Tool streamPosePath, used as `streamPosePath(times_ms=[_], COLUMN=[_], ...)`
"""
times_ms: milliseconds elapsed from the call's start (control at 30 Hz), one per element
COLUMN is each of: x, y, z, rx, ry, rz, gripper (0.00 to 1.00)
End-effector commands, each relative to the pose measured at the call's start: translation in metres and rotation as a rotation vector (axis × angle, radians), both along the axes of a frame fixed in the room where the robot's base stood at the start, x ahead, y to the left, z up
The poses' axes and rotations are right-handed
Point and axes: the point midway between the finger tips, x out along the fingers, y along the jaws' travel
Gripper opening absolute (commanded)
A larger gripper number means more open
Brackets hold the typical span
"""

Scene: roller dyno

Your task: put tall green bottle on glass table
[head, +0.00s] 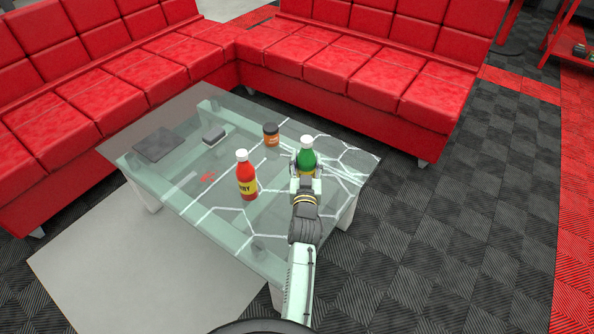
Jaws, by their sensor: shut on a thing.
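The green bottle (307,157) with a white cap is upright over the right part of the glass table (215,228). My gripper (305,178) is shut on the green bottle, and my arm reaches up to it from the bottom of the head view. The lower part of the bottle is hidden behind my gripper. I cannot tell whether the bottle's base touches the glass.
A red bottle (246,178) with a white cap stands left of my gripper. A small brown jar (271,135) stands behind it. A dark flat item (158,145) and a small grey box (214,135) lie at the left. Red sofas (340,68) border the table's far sides.

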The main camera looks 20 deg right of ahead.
Motion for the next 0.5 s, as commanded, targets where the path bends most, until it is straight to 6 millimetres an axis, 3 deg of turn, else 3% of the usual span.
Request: streamPosePath(times_ms=[500], x=[0.000], y=[0.000], z=[-0.057], rx=[-0.002], ry=[-0.006], rz=[-0.001], gripper=[0.00])
